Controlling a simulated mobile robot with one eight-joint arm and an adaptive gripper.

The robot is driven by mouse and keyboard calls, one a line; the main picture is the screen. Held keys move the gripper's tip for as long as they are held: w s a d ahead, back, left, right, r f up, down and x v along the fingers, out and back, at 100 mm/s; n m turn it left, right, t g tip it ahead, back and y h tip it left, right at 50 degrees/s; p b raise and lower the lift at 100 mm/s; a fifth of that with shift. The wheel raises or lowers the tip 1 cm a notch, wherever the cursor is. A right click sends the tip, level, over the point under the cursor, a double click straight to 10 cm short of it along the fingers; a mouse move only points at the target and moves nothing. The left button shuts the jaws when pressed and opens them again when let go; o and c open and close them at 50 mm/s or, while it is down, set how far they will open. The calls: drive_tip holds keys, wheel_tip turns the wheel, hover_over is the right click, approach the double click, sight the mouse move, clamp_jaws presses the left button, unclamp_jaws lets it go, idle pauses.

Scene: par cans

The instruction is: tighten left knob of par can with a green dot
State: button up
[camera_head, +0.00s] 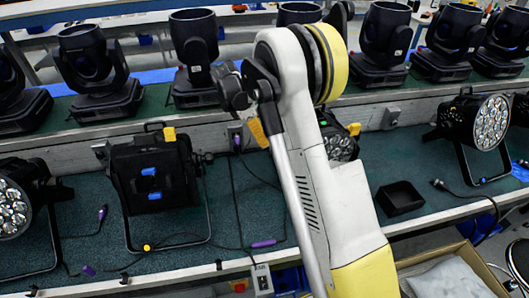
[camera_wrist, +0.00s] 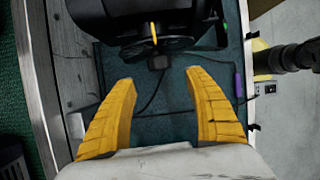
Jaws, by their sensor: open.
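My gripper (camera_wrist: 160,85) is open and empty in the wrist view, its two yellow fingers apart. A black par can (camera_wrist: 150,20) lies beyond the fingertips, not touching them. It has a yellow strip (camera_wrist: 153,32), and a small green spot (camera_wrist: 225,27) shows at its right side. In the head view, a black par can (camera_head: 150,180) with blue marks and a yellow tag stands left of my arm. Another par can (camera_head: 342,147) is partly hidden behind my arm. I cannot make out a clear green dot or tell the left knob apart.
More par cans stand at the far left (camera_head: 12,208) and right (camera_head: 488,122). Several moving-head lights (camera_head: 95,72) line the shelf behind. A small black box (camera_head: 400,198) and loose cables with purple connectors (camera_head: 263,244) lie on the green bench top. A cardboard box (camera_head: 450,262) is in front.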

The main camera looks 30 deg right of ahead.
sight(268, 147)
drive_tip(key=b+x, duration=0.2)
drive_tip(key=x, duration=0.7)
drive_tip(key=c, duration=1.2)
